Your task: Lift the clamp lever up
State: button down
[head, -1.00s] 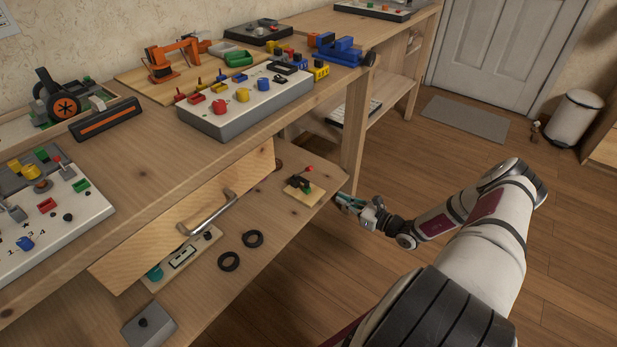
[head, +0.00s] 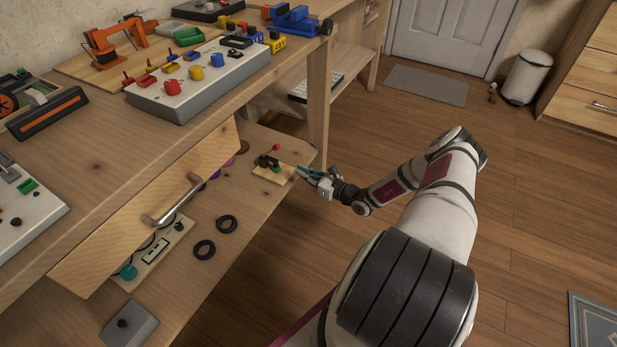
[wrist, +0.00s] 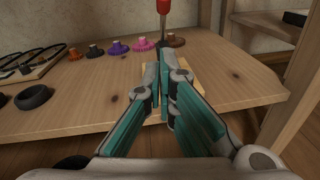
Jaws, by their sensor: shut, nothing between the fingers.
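The toggle clamp (head: 267,161) is a small dark mechanism on a light wooden block (head: 272,174), on the lower shelf near its right end. Its lever ends in a red tip (head: 276,147), raised above the block. In the wrist view the red lever grip (wrist: 163,6) stands upright at the top centre, beyond my fingers. My gripper (head: 304,172) is at the right edge of the block, with its teal fingers pointing at the clamp. In the wrist view the fingers (wrist: 160,72) are closed together and empty, and they hide most of the clamp body. I cannot tell whether they touch it.
The lower shelf (head: 250,215) carries two black rings (head: 216,237) and several coloured knobs (wrist: 118,47). An open drawer with a metal handle (head: 173,200) hangs above it. A table leg (head: 318,105) stands behind the clamp.

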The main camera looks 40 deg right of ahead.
jog(key=w+a+r+b, duration=0.1)
jog(key=w+r+b, duration=0.1)
jog(key=w, duration=0.6)
jog(key=shift+a+r+b, duration=0.2)
jog(key=shift+a+b, duration=0.05)
jog(key=shift+b, duration=0.2)
jog(key=shift+r+p, duration=0.1)
jog(key=shift+p, duration=0.2)
jog(key=shift+r+p, duration=0.2)
jog(key=shift+p, duration=0.4)
